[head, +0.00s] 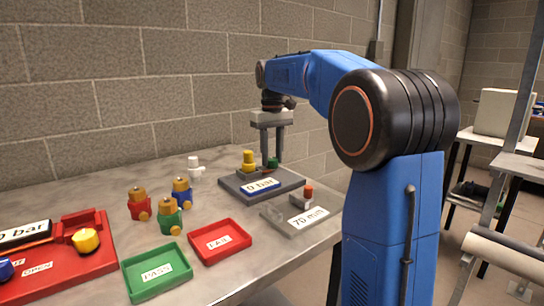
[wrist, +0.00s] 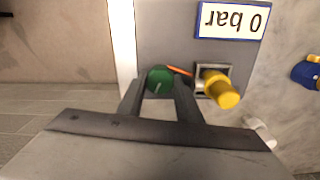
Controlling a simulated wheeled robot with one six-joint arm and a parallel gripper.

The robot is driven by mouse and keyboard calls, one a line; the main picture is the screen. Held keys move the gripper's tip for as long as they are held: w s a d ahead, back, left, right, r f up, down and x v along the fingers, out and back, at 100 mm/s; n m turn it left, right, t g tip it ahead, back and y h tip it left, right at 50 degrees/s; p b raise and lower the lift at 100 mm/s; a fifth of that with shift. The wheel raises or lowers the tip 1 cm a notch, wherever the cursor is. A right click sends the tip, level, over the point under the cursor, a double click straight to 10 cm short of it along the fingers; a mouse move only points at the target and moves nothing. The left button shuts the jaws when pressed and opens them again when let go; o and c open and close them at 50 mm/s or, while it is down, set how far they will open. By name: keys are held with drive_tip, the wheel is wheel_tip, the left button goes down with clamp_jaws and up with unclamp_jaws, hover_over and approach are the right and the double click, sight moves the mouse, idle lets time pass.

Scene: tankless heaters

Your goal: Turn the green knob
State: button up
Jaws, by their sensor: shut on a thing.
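The green knob (wrist: 160,79) is round with a pale line on its top, and it sits on a grey test stand (head: 232,187). It also shows in the head view (head: 272,163), partly behind a finger. My gripper (wrist: 160,84) points down over the stand, with its two fingers on either side of the knob, shut on it. A yellow-topped valve (wrist: 220,90) stands beside the knob in a holder on the same stand. It also shows in the head view (head: 249,161). A "0 bar" display (wrist: 230,20) is on the stand; an orange strip runs between knob and valve.
On the table, a grey plate marked "70 mm" (head: 310,218) lies right of the stand. A red FAIL tray (head: 220,259), a green PASS tray (head: 130,281) and several coloured valves (head: 170,217) are left. A red station (head: 90,264) is far left. A wall stands behind.

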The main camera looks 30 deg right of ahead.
sight(272, 159)
drive_tip(key=m, duration=0.3)
drive_tip(key=shift+m, duration=2.2)
drive_tip(key=o, duration=1)
drive_tip(key=shift+o, duration=0.2)
drive_tip(key=shift+r, duration=0.1)
wheel_tip(272, 159, up, 17)
drive_tip(key=shift+r, duration=0.1)
